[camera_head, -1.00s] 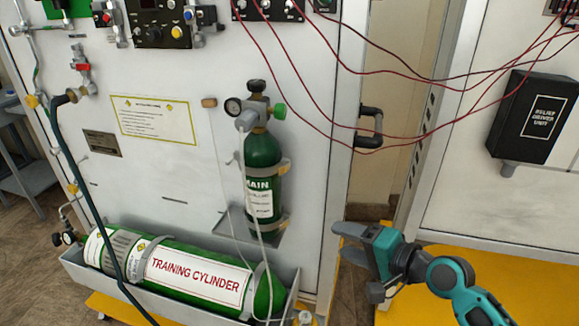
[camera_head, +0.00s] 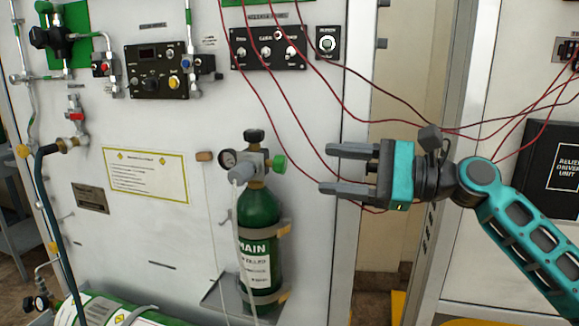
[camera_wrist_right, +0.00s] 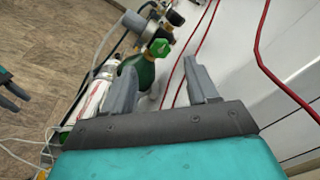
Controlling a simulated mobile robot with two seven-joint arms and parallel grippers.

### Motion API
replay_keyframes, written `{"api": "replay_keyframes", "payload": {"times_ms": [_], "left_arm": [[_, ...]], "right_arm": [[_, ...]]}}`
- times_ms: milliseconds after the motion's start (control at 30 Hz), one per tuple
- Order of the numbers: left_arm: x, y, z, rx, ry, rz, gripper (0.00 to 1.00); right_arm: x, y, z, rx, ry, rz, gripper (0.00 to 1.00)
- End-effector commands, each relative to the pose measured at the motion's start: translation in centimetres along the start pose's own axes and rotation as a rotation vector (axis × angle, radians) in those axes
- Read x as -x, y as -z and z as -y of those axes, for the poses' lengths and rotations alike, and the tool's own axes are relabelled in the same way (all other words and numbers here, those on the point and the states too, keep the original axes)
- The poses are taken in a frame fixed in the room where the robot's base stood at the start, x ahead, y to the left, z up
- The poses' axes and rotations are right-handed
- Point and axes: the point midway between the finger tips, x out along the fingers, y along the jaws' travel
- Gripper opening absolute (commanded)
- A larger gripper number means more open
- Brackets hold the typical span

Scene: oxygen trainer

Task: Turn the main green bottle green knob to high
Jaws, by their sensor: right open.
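The main green bottle (camera_head: 258,210) stands upright in a bracket on the white panel. In the right wrist view the green knob (camera_wrist_right: 160,47) shows beyond the open fingers (camera_wrist_right: 160,84). Part of what looks like my left gripper (camera_wrist_right: 12,94) is at that view's left edge; its jaws are unclear.
Red cables (camera_head: 300,140) hang across the panel and pass behind my right gripper. A training cylinder (camera_head: 100,309) lies at the lower left. A black relief driver unit (camera_head: 552,163) is on the right panel.

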Motion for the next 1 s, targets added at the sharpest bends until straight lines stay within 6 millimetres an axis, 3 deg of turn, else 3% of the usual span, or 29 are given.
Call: {"api": "replay_keyframes", "payload": {"times_ms": [200, 400, 833, 1000], "left_arm": [[-0.2, -0.3, 0.0, 0.001, 0.000, 0.001, 0.43], [-0.3, -0.5, 0.0, 0.003, 0.001, 0.001, 0.43], [-0.4, -0.4, -0.1, 0.011, 0.002, -0.003, 0.43], [-0.5, -0.3, -0.1, 0.010, 0.002, -0.005, 0.43]], "right_arm": [[-4.7, 0.0, 0.0, 0.002, 0.000, 0.002, 0.58], [-7.4, 0.1, 0.0, 0.002, 0.001, -0.001, 0.58], [-8.3, 0.1, 0.0, 0.002, 0.001, -0.002, 0.58], [-8.3, 0.1, 0.0, 0.002, 0.001, -0.002, 0.42]]}}
